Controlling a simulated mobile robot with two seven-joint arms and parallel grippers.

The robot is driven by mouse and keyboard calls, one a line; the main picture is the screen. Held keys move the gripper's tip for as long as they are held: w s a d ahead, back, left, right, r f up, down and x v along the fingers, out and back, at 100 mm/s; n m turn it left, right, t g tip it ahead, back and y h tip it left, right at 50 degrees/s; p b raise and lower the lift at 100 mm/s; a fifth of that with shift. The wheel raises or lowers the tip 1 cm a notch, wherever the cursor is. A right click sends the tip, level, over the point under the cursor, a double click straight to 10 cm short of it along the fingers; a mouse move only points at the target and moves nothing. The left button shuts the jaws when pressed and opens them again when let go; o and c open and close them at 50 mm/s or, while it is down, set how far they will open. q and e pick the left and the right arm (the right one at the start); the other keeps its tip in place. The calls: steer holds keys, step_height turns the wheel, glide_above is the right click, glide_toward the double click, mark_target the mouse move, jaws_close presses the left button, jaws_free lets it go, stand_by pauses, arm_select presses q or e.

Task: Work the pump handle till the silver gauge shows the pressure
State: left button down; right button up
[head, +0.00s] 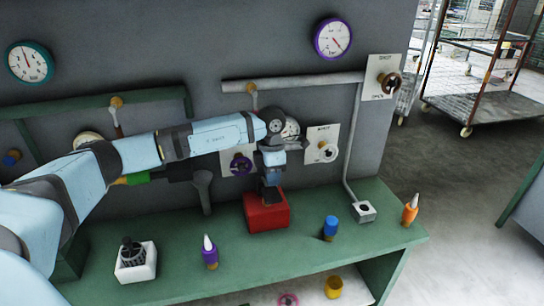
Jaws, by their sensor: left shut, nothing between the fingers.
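The silver gauge (293,129) is on the grey wall, with its white face partly hidden behind my left wrist, so I cannot read its needle. A red box (268,217) stands on the green bench below it. My left gripper (271,195) points down at the top of this box, shut and empty; I cannot tell whether it touches it. A dark grey paddle-shaped part (203,190) stands upright left of the box. I cannot make out for certain which part is the pump handle; the gripper may hide it. My right gripper is out of view.
A teal gauge (30,62) and a purple gauge (333,38) hang higher up.

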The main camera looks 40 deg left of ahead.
mark_target(273, 195)
arm_select(q)
step_height(273, 195, down, 2)
steer(key=shift+s+d+f, duration=0.1)
steer(key=shift+s+d, duration=0.05)
steer(key=shift+f+p, duration=0.3)
steer(key=shift+f, duration=0.3)
